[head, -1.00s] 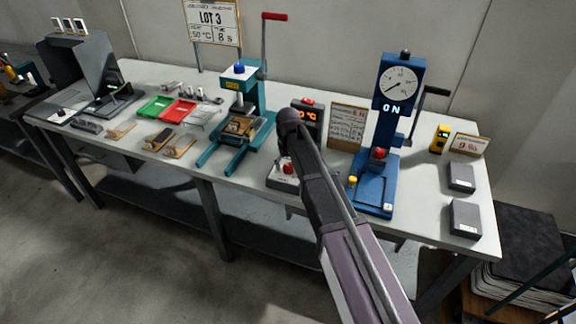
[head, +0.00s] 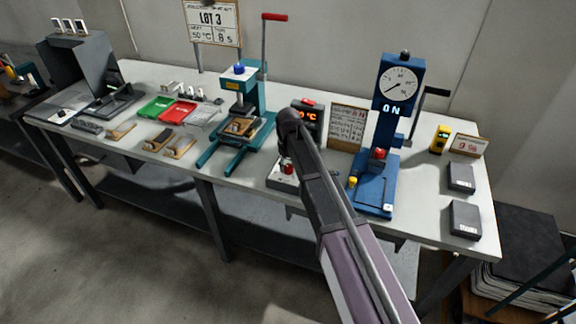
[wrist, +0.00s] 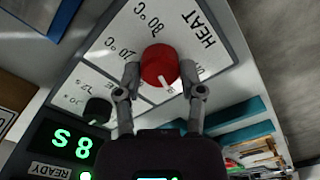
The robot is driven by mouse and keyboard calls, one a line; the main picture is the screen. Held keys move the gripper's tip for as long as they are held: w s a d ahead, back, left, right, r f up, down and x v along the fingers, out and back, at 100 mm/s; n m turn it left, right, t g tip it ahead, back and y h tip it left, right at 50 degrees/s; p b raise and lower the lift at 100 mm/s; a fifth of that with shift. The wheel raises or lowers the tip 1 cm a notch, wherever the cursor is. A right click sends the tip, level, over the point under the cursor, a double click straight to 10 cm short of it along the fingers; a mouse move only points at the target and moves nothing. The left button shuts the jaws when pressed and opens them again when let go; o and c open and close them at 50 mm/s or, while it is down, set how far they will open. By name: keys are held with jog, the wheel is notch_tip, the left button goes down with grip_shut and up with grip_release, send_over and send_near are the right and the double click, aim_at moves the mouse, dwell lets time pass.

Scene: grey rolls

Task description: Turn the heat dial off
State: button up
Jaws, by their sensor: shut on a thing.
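The red heat dial (wrist: 160,64) sits on a white panel (wrist: 207,62) marked HEAT in the wrist view, with a °C scale around it. A short white pointer mark shows on the side of the dial nearest the wrist camera. My gripper (wrist: 162,80) has a finger on either side of the dial and is shut on it. In the head view the red dial (head: 287,169) shows on a grey control box (head: 279,183), partly behind my arm.
Beside the dial are a black knob (wrist: 97,110) and a green display (wrist: 72,145) reading 8 S, with a lit READY lamp. A teal press (head: 250,95) stands left of the box and a blue gauge press (head: 387,150) right. An orange °C display (head: 308,116) stands behind.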

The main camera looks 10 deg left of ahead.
jog(key=n, duration=0.5)
jog(key=shift+n, duration=2.3)
jog(key=o, duration=1.2)
jog(key=shift+c, duration=0.2)
jog(key=shift+m, duration=0.3)
